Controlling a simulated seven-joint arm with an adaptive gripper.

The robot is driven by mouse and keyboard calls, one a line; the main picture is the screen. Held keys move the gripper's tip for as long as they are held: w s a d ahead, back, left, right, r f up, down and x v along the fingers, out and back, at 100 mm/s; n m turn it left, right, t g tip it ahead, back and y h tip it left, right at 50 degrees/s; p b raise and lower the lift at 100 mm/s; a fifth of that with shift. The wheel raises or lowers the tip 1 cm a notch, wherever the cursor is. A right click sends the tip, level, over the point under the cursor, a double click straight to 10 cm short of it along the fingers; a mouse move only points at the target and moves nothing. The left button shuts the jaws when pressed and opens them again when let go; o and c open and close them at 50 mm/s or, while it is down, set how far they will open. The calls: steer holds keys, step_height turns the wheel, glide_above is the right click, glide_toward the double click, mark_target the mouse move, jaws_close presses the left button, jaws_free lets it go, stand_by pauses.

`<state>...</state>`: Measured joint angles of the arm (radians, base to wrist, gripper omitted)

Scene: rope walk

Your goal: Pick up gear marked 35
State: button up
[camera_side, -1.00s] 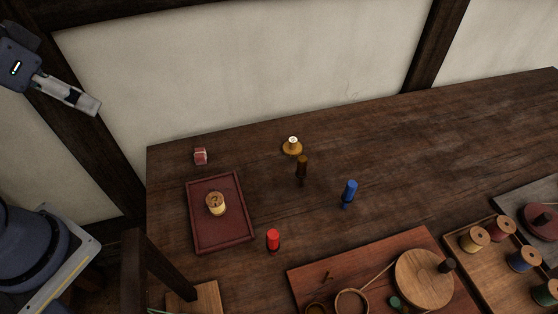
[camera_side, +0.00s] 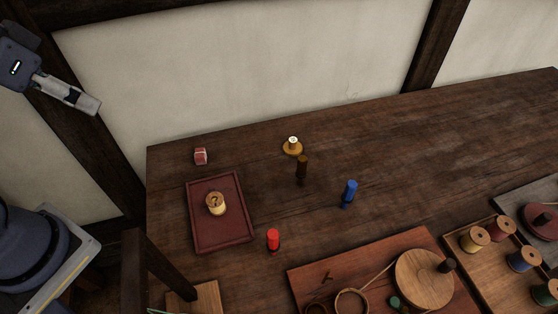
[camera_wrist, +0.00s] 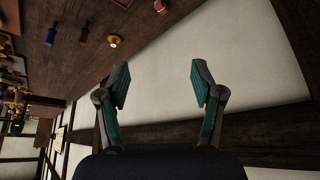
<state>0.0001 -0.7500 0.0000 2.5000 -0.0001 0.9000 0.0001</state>
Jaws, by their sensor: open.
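I cannot make out a gear or a number 35 in either view. A pale wooden piece with a dark mark like a question mark on top (camera_side: 216,204) stands in the dark red tray (camera_side: 240,226). A brass-coloured round piece with a white top (camera_side: 292,147) stands near the table's back edge. It also shows in the wrist view (camera_wrist: 115,41). My gripper (camera_side: 92,103) is high at the upper left in the side view, clear of the table. In the wrist view my gripper (camera_wrist: 161,84) is open, with nothing between its fingers.
A red peg (camera_side: 273,241), a brown peg (camera_side: 302,170) and a blue peg (camera_side: 349,193) stand on the table. A small red block (camera_side: 200,156) is behind the tray. A wooden board (camera_side: 381,252) and a spool tray (camera_side: 475,277) are at lower right. The back right is bare.

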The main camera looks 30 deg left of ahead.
steer(key=shift+c, duration=1.1)
